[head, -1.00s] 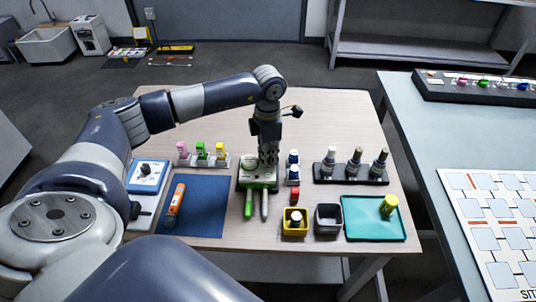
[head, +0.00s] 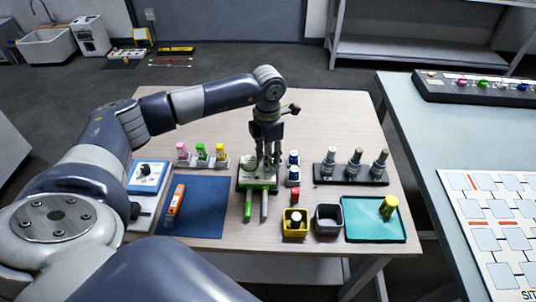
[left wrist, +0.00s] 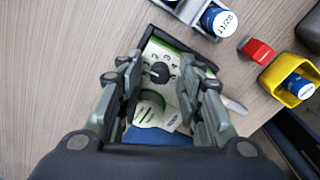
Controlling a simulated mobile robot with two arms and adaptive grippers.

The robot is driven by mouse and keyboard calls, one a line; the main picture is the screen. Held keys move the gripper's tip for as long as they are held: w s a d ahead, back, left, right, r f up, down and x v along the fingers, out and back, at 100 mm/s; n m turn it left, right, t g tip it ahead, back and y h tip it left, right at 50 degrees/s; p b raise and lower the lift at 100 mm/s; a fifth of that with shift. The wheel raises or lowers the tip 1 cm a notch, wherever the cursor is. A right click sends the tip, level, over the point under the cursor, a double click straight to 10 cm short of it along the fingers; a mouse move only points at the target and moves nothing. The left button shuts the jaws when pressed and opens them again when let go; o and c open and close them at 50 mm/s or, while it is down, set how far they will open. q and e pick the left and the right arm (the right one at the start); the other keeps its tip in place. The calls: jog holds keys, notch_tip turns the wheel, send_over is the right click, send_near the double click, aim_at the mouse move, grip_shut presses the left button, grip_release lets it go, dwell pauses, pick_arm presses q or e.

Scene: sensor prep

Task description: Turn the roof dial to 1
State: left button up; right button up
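A black dial (left wrist: 160,72) sits on the pale, numbered top of a green-edged device (left wrist: 150,112). In the left wrist view, numerals such as 2, 3 and 4 show beside the dial; I cannot tell which number it points at. In the head view the device (head: 244,184) stands mid-table, and my gripper hides its dial. My left gripper (head: 267,160) points down over it. In the left wrist view the left gripper (left wrist: 160,68) is open, with one finger on either side of the dial and apart from it. My right gripper is not in view.
Blue-capped bottles (head: 293,174) and a red block (head: 295,195) stand close right of the device. A yellow bin (head: 295,231) and grey bin (head: 328,219) are in front right. A blue mat (head: 205,212) with an orange tool (head: 176,200) lies left.

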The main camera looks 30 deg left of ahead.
pick_arm(q)
jog(key=shift+r, duration=0.15)
notch_tip(320, 180, up, 12)
dwell(0.6)
jog(key=shift+f, duration=0.25)
